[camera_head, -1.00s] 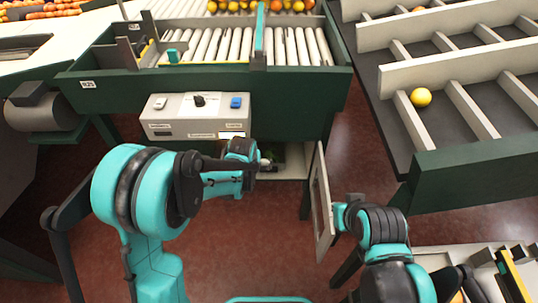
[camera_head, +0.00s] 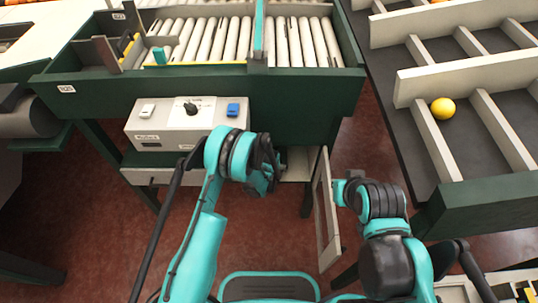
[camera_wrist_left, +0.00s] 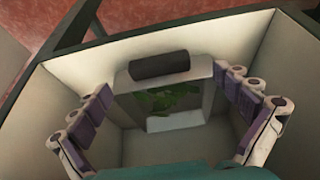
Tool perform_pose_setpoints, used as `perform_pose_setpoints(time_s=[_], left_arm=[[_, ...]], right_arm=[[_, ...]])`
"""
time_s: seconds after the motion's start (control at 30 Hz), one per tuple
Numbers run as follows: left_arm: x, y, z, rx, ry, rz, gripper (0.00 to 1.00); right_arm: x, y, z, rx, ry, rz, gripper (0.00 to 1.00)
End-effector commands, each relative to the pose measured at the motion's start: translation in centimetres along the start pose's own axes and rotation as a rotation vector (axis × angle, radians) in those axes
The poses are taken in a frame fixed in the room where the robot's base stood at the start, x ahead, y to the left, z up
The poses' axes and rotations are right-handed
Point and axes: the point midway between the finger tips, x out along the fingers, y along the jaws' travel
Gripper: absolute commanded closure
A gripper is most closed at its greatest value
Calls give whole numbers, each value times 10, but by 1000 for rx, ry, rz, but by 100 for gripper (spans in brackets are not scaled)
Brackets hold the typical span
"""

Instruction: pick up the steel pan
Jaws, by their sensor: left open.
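The steel pan (camera_wrist_left: 201,68) is a small pale, box-like pan with a dark, round grip along its far edge in the left wrist view. Green leaves (camera_wrist_left: 172,97) lie in it. It sits inside a light-walled compartment (camera_wrist_left: 262,48). My left gripper (camera_wrist_left: 163,84) is open, its purple-padded fingers on either side of the pan, with no clear contact. In the head view my left gripper (camera_head: 268,176) is at the compartment below the control box, and my arm hides the pan. My right gripper (camera_head: 338,190) is beside the open door panel (camera_head: 325,210); its fingers are hidden.
The control box (camera_head: 187,125) with a knob and buttons is just above my left arm. A roller conveyor (camera_head: 215,42) stands behind it. Sorting lanes with a yellow fruit (camera_head: 443,108) are at the right. Red floor is free below.

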Motion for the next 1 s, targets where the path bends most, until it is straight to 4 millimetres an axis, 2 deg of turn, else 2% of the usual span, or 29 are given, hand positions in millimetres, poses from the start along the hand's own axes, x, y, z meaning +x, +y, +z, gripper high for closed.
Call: perform_pose_setpoints(time_s=[0.33,0.57,0.6,0.8,0.87,1.0], left_arm=[[48,2,4,0,1,0,0],[50,2,3,0,1,0,0],[50,2,3,0,1,0,3],[50,2,3,0,1,0,55],[50,2,3,0,0,0,69],[50,2,2,0,1,0,69]], right_arm=[[23,0,16,0,0,0,100],[22,0,15,0,0,0,100],[22,0,15,0,0,0,100],[22,0,15,0,0,0,100],[22,0,15,0,0,0,100],[22,0,15,0,0,0,100]])
